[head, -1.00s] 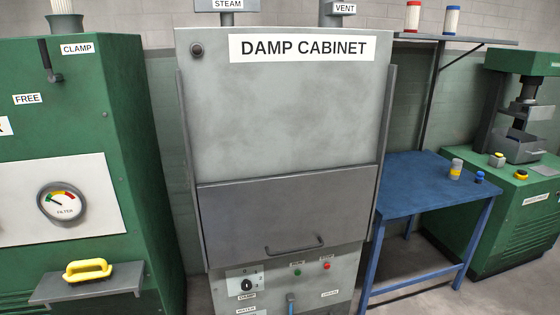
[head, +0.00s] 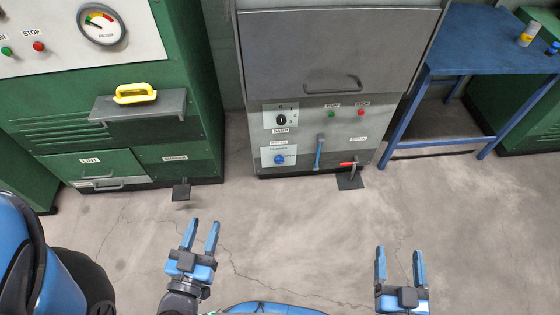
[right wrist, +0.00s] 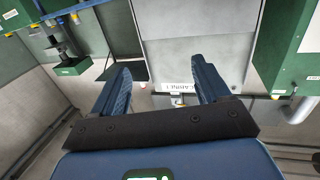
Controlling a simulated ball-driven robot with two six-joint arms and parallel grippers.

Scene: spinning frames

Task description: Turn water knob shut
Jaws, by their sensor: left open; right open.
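The water knob (head: 279,159) is a small blue round knob on a white plate, low on the front of the grey damp cabinet (head: 330,52). The label above its plate looks like WATER. My left gripper (head: 202,223) is open and empty, below and left of the knob in the head view. My right gripper (head: 400,251) is open and empty, below and right of it. Both are well apart from the cabinet. In the right wrist view the right gripper's spread fingers (right wrist: 160,72) hold nothing, and the knob cannot be made out.
A black dial (head: 281,120) sits above the knob. A blue-handled lever (head: 319,150) and a red-handled valve (head: 349,164) are to its right. A green machine (head: 165,60) with a yellow-handled tool (head: 135,93) stands left, a blue table (head: 490,45) right. Bare floor lies in front.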

